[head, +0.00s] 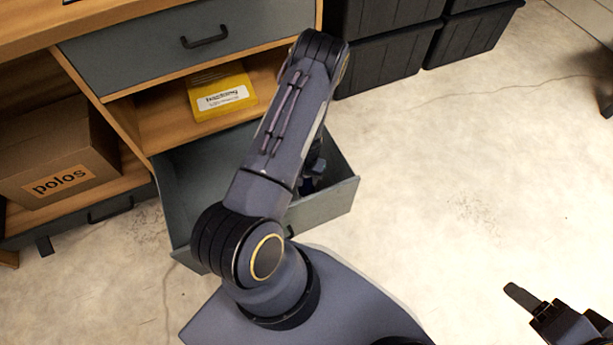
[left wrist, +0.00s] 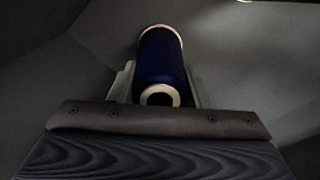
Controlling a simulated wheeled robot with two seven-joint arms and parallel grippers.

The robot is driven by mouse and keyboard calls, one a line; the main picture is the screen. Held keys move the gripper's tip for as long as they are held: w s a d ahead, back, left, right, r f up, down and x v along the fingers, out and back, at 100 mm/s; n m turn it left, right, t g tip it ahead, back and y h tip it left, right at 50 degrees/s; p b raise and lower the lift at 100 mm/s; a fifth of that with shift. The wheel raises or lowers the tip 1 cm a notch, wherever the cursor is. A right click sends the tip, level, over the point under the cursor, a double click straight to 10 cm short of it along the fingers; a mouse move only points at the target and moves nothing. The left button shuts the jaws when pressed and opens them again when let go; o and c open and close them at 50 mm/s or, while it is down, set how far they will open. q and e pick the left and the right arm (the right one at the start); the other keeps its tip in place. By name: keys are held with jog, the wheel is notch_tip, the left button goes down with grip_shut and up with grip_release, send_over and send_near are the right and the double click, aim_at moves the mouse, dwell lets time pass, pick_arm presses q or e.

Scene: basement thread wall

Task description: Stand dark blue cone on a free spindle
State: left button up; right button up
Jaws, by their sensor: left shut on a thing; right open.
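The dark blue cone (left wrist: 160,58) shows in the left wrist view with pale ends. It lies between the two fingers of my left gripper (left wrist: 160,82), which is shut on it. In the head view, my left gripper (head: 314,178) is low inside the open drawer, mostly hidden behind my own arm. Only a small dark blue patch of the cone (head: 307,186) shows there. My right gripper (head: 560,308) is at the lower right, open and empty above the floor, and partly cut off. No spindle is in view.
The open grey drawer (head: 335,197) has walls around my left gripper. Above it, a shelf holds a yellow box (head: 220,92). A "polos" carton (head: 58,165) is at left. Black bins (head: 385,70) stand at the back. The floor (head: 460,190) to the right is clear.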

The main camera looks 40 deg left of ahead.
pick_arm(q)
jog(key=shift+f, duration=0.2)
jog(key=shift+f+b, duration=0.15)
jog(key=shift+b, duration=0.2)
jog(key=o, duration=1.1)
jog(key=shift+r, duration=0.2)
notch_tip(320, 180, up, 8)
jog(key=p, duration=0.3)
jog(key=shift+f+p, duration=0.2)
jog(key=shift+p, duration=0.1)
